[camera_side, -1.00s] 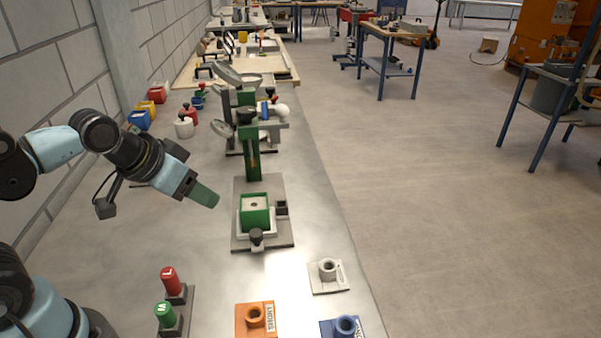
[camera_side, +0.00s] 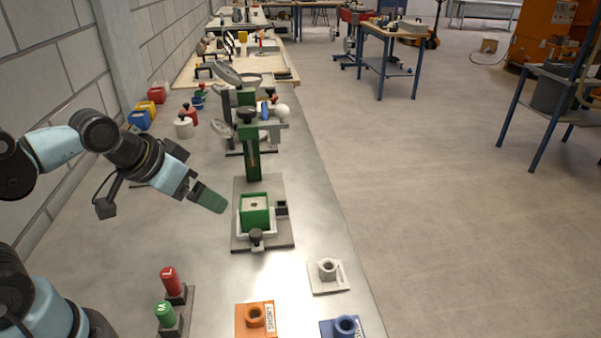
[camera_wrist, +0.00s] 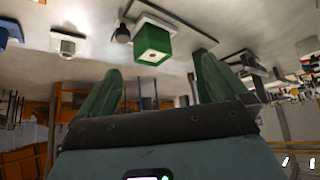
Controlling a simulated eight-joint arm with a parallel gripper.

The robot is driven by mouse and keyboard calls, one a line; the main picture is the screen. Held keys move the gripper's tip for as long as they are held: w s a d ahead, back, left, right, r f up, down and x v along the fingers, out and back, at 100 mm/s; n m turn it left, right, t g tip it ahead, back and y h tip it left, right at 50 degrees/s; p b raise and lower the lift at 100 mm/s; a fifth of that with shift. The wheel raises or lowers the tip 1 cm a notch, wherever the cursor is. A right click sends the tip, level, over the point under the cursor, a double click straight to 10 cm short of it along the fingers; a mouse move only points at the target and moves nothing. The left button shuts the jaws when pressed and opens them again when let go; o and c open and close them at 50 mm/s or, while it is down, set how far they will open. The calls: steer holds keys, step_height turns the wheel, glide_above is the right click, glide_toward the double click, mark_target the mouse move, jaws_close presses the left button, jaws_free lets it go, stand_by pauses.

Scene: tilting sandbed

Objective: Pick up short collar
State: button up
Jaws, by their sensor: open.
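The short collar (camera_side: 255,314) is an orange ring on an orange block (camera_side: 241,328) labelled SHORT, at the bottom of the side view. My gripper (camera_side: 213,201) has green fingers and hangs in the air, up and left of the collar and well apart from it. In the wrist view my gripper (camera_wrist: 157,86) shows two fingers spread apart with nothing between them. The collar cannot be made out clearly in the wrist view.
A green box (camera_side: 255,213) on a grey plate stands just right of my gripper. A blue ring block (camera_side: 343,327) and a white ring block (camera_side: 327,271) sit right of the collar. Bare bench lies between.

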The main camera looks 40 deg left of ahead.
steer(key=d+n+g+h, duration=0.1)
steer(key=d+n+g, duration=0.25)
steer(key=d, duration=0.45)
steer(key=n+g+y, duration=0.1)
steer(key=n+g, duration=0.3)
steer(key=n, duration=0.2)
glide_above(254, 311)
steer(key=f, duration=0.2)
steer(key=shift+m, duration=0.25)
steer(key=shift+s+d+f, duration=0.1)
steer(key=shift+s+f, duration=0.05)
steer(key=shift+f, duration=1.45)
steer(key=shift+s+f, duration=0.1)
steer(key=shift+f, duration=1.5)
steer(key=shift+d+f, duration=0.15)
steer(key=shift+f, duration=0.75)
steer(key=shift+d+f, duration=0.15)
steer(key=shift+f, duration=0.75)
steer(key=shift+s+f, duration=0.1)
steer(key=shift+f, duration=0.7)
steer(key=c, duration=1.1)
steer(key=shift+r, duration=0.1)
